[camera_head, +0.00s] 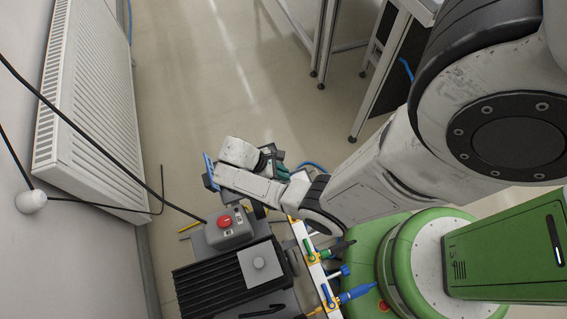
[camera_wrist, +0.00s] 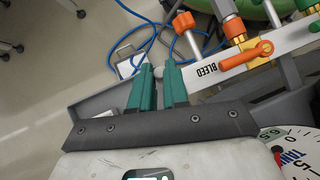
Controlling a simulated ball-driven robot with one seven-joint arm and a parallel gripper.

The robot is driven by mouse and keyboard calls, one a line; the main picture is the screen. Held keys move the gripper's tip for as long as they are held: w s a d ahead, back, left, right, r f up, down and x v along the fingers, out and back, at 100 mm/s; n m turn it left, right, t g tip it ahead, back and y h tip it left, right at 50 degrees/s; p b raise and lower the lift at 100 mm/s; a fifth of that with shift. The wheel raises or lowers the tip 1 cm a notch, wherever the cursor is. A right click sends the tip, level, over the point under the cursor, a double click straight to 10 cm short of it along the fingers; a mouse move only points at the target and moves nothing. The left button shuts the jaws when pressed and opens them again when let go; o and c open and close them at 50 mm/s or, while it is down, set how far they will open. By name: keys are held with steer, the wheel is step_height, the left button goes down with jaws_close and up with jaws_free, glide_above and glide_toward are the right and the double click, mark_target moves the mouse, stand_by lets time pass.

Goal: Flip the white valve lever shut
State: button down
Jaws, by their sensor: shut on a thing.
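My gripper (camera_wrist: 158,72) has two teal fingers, close together with a narrow gap. They are shut on a small pale part at the fingertips, which looks like the white valve lever but is mostly hidden by the fingers. Just right of the fingertips is the end of the white manifold plate (camera_wrist: 207,69), marked BLEED. An orange lever (camera_wrist: 247,55) on a brass valve sits further right on it. In the head view, my gripper (camera_head: 279,168) is beyond the far end of the white manifold (camera_head: 314,262); the white lever cannot be made out there.
Blue hoses (camera_wrist: 140,42) lie on the floor beyond the fingers. A pressure gauge (camera_wrist: 298,150) is at the lower right of the wrist view. A grey box with a red button (camera_head: 225,221) and a dark finned motor (camera_head: 220,280) stand beside the manifold. A radiator (camera_head: 90,110) is on the left wall.

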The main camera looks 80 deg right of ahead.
steer(key=shift+w+a, duration=0.1)
steer(key=shift+w, duration=0.05)
stand_by(0.4)
steer(key=c, duration=1.1)
jaws_free()
steer(key=p+v, duration=0.1)
steer(key=v, duration=0.9)
steer(key=shift+w, duration=0.45)
steer(key=shift+a+r, duration=0.1)
steer(key=shift+c, duration=0.3)
